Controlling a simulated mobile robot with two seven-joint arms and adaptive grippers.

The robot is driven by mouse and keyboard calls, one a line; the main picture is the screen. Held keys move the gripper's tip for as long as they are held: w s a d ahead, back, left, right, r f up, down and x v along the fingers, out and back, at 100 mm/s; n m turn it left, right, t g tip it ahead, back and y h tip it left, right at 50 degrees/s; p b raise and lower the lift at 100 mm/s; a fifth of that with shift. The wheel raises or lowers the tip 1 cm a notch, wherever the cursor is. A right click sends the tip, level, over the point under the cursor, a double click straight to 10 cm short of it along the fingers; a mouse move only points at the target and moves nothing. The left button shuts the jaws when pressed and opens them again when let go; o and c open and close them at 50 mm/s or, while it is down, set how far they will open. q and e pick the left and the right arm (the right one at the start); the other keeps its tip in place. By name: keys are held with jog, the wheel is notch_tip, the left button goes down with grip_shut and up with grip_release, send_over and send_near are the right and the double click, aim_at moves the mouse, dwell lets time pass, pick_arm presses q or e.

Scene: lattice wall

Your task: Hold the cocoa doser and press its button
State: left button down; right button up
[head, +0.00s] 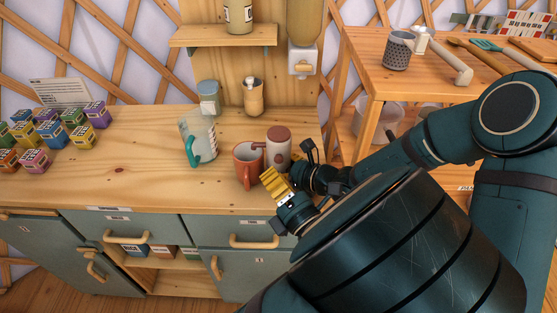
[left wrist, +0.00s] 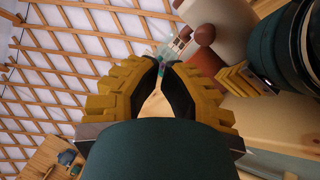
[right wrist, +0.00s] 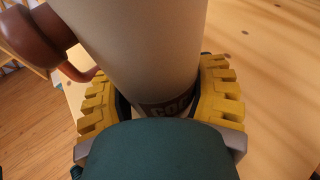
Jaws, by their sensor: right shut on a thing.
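The cocoa doser (head: 278,146), a pale cylinder with a brown top, stands at the counter's right end beside an orange-brown mug (head: 247,163). In the right wrist view my right gripper (right wrist: 160,85) is shut around the doser's pale body (right wrist: 140,35), low near its brown label. In the head view it is mostly hidden behind my left arm. My left gripper (head: 272,181) is in front of the doser and mug, its fingertips nearly together and empty. In the left wrist view the doser (left wrist: 228,25) and a brown knob (left wrist: 205,34) lie beyond and right of the fingertips.
A glass jug with a teal handle (head: 200,143) stands left of the mug. A lidded jar (head: 208,98) and wooden canister (head: 253,97) are behind. Several small colored boxes (head: 55,130) sit at the left. A side table (head: 420,75) is at the back right. The counter's middle is clear.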

aim_at(279, 160)
pick_arm(q)
jog(key=shift+s, duration=1.45)
dwell(0.8)
jog(key=s, duration=0.3)
jog(key=shift+s, duration=0.4)
jog(key=shift+w, duration=0.1)
jog(key=w, duration=0.8)
jog(key=shift+w, duration=0.3)
jog(key=shift+w, duration=0.1)
dwell(1.1)
jog(key=shift+w, duration=0.35)
